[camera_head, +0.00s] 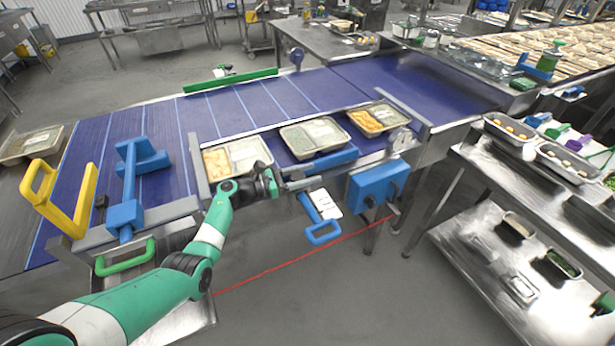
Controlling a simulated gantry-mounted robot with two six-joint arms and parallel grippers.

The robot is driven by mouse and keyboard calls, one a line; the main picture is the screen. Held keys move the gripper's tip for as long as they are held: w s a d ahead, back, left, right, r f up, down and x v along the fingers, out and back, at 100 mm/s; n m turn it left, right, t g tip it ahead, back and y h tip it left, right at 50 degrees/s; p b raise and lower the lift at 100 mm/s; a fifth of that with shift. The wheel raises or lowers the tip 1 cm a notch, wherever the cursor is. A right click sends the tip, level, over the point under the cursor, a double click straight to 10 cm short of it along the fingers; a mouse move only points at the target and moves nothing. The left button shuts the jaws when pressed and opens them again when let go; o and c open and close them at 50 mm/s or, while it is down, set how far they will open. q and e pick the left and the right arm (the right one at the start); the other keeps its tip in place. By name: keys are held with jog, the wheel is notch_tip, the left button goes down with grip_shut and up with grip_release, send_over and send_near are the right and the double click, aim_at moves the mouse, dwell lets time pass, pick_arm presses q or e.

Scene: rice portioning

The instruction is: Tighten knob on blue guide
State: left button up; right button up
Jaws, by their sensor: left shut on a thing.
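The blue guide (331,161) is a short bar along the near edge of the blue conveyor, in front of the food trays. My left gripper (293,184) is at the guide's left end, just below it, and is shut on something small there. This appears to be the guide's knob, which the gripper hides, so I cannot tell how tight it is. My right gripper is not in view.
Trays of food (312,137) sit on the conveyor behind the guide. A blue handle (322,232) hangs below the gripper, and a blue box (377,184) is to the right. A yellow handle (62,200) and a blue bracket (133,180) stand at left.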

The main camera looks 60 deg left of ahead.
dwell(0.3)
pick_arm(q)
jog(key=o, duration=1.4)
jog(key=shift+c, duration=0.2)
jog(key=r+p, duration=0.2)
jog(key=r, duration=0.1)
jog(key=r+p, duration=0.1)
jog(key=shift+s+d+r, duration=0.25)
jog(key=shift+d+r, duration=0.05)
jog(key=shift+r, duration=0.1)
jog(key=s+d+r+p, duration=0.6)
jog(key=s+d+r, duration=0.2)
jog(key=s+d, duration=0.1)
jog(key=shift+d+p, duration=0.3)
jog(key=shift+p, duration=0.1)
jog(key=shift+r, duration=0.1)
